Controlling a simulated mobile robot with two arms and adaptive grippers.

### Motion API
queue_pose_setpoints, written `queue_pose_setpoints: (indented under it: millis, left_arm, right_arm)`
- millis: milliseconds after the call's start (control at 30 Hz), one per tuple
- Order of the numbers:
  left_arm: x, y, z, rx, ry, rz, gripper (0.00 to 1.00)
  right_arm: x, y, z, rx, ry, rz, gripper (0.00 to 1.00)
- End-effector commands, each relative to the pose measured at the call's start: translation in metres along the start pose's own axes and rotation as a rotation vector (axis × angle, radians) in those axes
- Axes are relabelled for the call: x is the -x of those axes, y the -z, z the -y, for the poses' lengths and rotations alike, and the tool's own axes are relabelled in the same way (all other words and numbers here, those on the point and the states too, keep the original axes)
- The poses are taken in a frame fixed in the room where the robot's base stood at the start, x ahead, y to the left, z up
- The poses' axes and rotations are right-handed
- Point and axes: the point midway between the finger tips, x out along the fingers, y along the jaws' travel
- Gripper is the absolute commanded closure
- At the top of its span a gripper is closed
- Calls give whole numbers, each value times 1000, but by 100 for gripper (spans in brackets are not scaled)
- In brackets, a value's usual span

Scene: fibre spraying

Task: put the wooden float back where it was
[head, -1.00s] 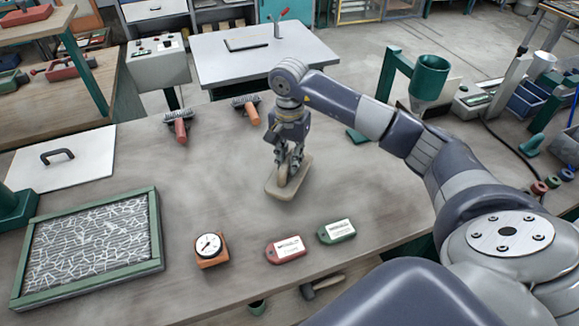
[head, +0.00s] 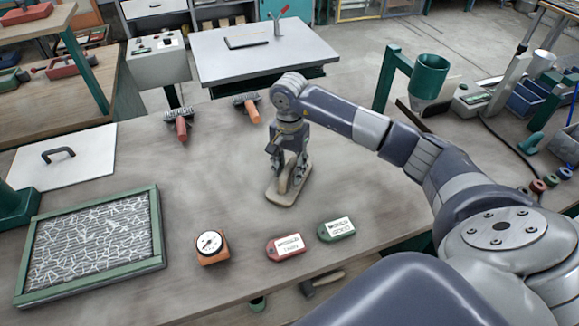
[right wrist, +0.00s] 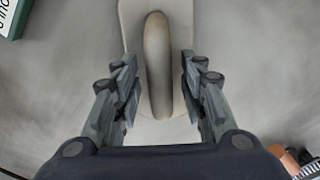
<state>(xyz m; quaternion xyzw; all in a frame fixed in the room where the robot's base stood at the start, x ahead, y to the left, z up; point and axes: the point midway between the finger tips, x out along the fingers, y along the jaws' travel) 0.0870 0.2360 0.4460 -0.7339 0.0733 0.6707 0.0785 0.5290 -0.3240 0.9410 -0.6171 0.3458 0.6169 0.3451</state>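The wooden float (head: 281,197), a flat pale board with a rounded handle, lies on the workbench near its middle. My right gripper (head: 289,180) points down over it, with a finger on each side of the handle. In the right wrist view, the float's handle (right wrist: 157,60) runs between the fingers of the right gripper (right wrist: 158,95). A gap shows on both sides, so the gripper is open and appears not to touch the handle. The fingers hide part of the float in the head view. My left gripper is not in view.
A red tag (head: 286,247) and a green tag (head: 337,229) lie in front of the float. A dial gauge (head: 211,246) and a green-framed panel (head: 160,225) are to the left. Two orange-red-handled tools, a brush (head: 181,128) and another (head: 251,110), lie behind. Bench between is clear.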

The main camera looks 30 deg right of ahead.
Motion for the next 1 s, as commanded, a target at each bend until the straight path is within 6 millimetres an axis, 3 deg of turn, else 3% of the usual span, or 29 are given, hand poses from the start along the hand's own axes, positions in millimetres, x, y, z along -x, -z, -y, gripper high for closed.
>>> queue_pose_setpoints:
  millis: [133,233,700,1000]
  left_arm:
    - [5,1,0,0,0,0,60]
    - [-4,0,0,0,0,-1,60]
    - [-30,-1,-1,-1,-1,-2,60]
    - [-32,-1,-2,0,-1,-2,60]
  right_arm:
    - [5,0,0,0,0,1,61]
    - [16,1,1,0,5,-3,61]
    - [106,1,1,0,3,-2,61]
    - [123,0,0,0,-1,0,61]
